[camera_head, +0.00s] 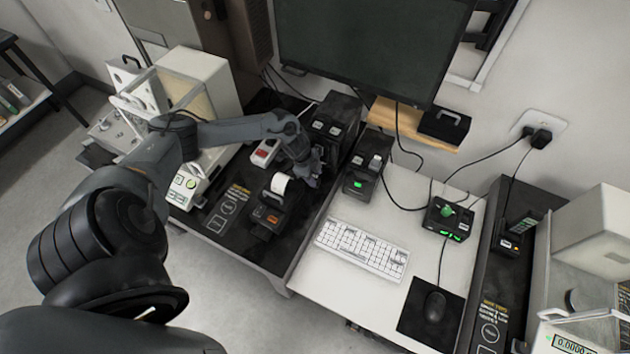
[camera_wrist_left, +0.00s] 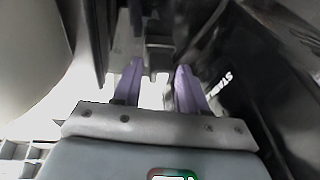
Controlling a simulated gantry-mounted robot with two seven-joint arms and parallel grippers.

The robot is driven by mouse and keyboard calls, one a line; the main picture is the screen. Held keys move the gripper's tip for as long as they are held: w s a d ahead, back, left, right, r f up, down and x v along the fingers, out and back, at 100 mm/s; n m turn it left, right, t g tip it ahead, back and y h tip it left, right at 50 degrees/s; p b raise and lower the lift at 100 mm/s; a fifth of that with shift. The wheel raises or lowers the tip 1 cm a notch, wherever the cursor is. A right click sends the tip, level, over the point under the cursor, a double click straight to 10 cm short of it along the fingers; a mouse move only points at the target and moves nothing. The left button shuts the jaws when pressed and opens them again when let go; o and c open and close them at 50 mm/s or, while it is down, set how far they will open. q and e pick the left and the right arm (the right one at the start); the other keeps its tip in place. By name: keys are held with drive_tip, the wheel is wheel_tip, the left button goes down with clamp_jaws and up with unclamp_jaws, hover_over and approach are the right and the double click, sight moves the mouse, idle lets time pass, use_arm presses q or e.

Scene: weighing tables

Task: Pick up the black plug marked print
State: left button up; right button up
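My left arm reaches over the left table in the head view, and its gripper (camera_head: 309,176) points down behind the small printer (camera_head: 270,214) with the white paper roll. In the left wrist view the two purple fingers (camera_wrist_left: 160,82) stand apart with a gap between them. A small dark block (camera_wrist_left: 159,45) shows beyond the gap; I cannot tell whether it is a plug. No print marking is readable. Two black plugs sit in the white wall socket at the right: one (camera_head: 527,132) and another (camera_head: 541,138). My right gripper is not in view.
Black boxes (camera_head: 336,118) stand close behind my left gripper. A dark device with a green light (camera_head: 361,176), a keyboard (camera_head: 361,249) and a mouse (camera_head: 435,306) are on the white table. The monitor (camera_head: 370,45) overhangs the back. Cables run to the wall socket.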

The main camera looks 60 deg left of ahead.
use_arm(q)
clamp_jaws()
drive_tip(key=shift+r, duration=0.1)
